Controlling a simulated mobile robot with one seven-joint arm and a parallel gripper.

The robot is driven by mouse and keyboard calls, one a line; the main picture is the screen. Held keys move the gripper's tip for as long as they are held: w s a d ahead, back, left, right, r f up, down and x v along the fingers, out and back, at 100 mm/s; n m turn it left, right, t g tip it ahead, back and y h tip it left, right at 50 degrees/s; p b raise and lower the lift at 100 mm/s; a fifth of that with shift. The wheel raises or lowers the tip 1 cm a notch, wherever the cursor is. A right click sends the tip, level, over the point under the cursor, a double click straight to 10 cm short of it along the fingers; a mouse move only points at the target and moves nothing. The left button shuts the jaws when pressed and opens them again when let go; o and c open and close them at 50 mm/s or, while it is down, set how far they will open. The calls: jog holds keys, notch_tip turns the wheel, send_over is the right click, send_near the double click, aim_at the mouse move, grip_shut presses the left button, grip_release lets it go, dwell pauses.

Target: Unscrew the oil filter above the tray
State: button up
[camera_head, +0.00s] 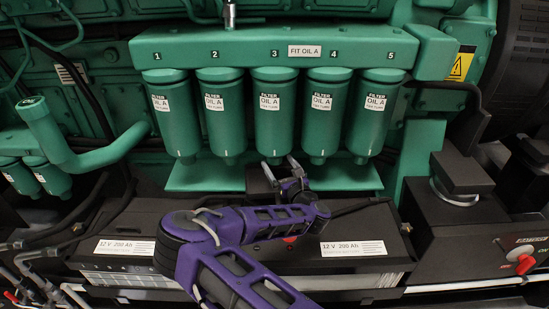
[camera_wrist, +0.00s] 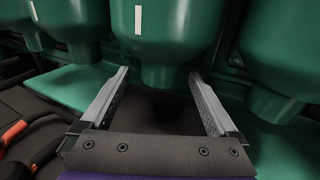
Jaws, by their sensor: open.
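Five green oil filters hang in a row under a manifold numbered 1 to 5, each with a white "OIL A" label. The middle one, filter 3 (camera_head: 275,125), hangs above my gripper (camera_head: 279,163). The green tray (camera_head: 207,177) lies below the row. In the wrist view, my gripper (camera_wrist: 159,73) is open and empty, its two grey fingers apart. The narrow lower end of a filter (camera_wrist: 165,45) shows just beyond and between the fingertips. I cannot tell whether they touch it. Neighbouring filters (camera_wrist: 277,50) stand on both sides.
Two black batteries (camera_head: 125,240) with "12 V 200 Ah" labels lie in front, under my arm. A thick green pipe (camera_head: 95,158) rises at left beside smaller filters (camera_head: 50,178). A black box with a red switch (camera_head: 525,264) stands at right.

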jog(key=x, duration=0.4)
jog(key=shift+d+m+h, duration=0.15)
jog(key=shift+m+h, duration=0.35)
jog(key=shift+h, duration=0.1)
jog(key=shift+t+h, duration=0.3)
jog(key=shift+d+f+m+h, duration=0.2)
jog(key=shift+f+m+h, duration=0.1)
jog(key=shift+m+h, duration=0.3)
jog(key=shift+a+r, duration=0.1)
jog(key=shift+a, duration=0.05)
jog(key=shift+a+f+h+b, duration=0.15)
jog(key=shift+f+h+b, duration=0.15)
jog(key=shift+b, duration=0.3)
jog(key=m+h+b, duration=0.1)
jog(key=b, duration=0.3)
jog(key=shift+t, duration=0.3)
jog(key=shift+h+b, duration=0.3)
jog(key=shift+b, duration=0.35)
